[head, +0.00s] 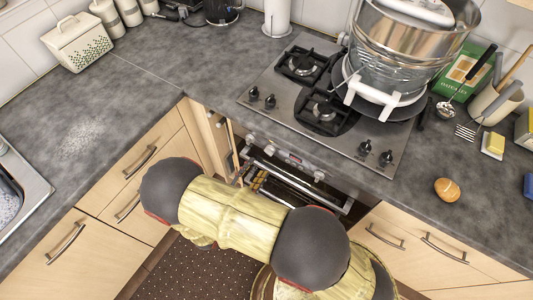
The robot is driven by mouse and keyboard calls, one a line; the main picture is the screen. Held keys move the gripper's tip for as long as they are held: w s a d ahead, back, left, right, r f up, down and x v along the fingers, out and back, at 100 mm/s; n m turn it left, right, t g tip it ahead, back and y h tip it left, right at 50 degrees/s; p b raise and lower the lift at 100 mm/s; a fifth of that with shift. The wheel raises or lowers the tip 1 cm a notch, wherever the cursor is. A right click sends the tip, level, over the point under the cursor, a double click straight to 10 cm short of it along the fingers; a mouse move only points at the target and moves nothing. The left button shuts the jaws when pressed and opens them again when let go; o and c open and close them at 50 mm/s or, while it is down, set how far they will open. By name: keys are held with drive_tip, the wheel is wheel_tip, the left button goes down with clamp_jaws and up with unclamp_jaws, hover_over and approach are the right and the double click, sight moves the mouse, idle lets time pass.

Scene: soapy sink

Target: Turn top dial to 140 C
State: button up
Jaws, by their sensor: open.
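The oven (300,190) is built in under the hob, with a steel control panel (294,161) along its top. Small light dials sit on this panel, one toward the left (270,150) and one toward the right (319,175). Their markings are too small to read, so I cannot tell any setting or which is the top dial. My arm, yellowish with dark round joints, crosses in front of the lower oven and hides part of it. My gripper does not show in the head view.
The gas hob (285,90) has its own black knobs. A large steel pot (410,50) stands on its right burners. An egg-like brown object (447,190) lies on the counter at right. Drawer handles (385,237) stick out beside the oven. Patterned floor (200,275) shows below my arm.

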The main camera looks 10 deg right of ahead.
sight(268, 153)
drive_tip(key=w+d+n, duration=0.1)
drive_tip(key=w, duration=0.1)
drive_tip(key=w+d+n+b, duration=0.1)
drive_tip(key=w+d, duration=0.1)
drive_tip(key=w+d+n, duration=0.1)
drive_tip(key=w, duration=0.1)
drive_tip(key=shift+w+d+f+b, duration=0.1)
drive_tip(key=shift+d+b, duration=0.2)
drive_tip(key=shift+d, duration=0.1)
drive_tip(key=shift+c, duration=1.1)
drive_tip(key=c, duration=0.9)
drive_tip(key=shift+n, duration=0.4)
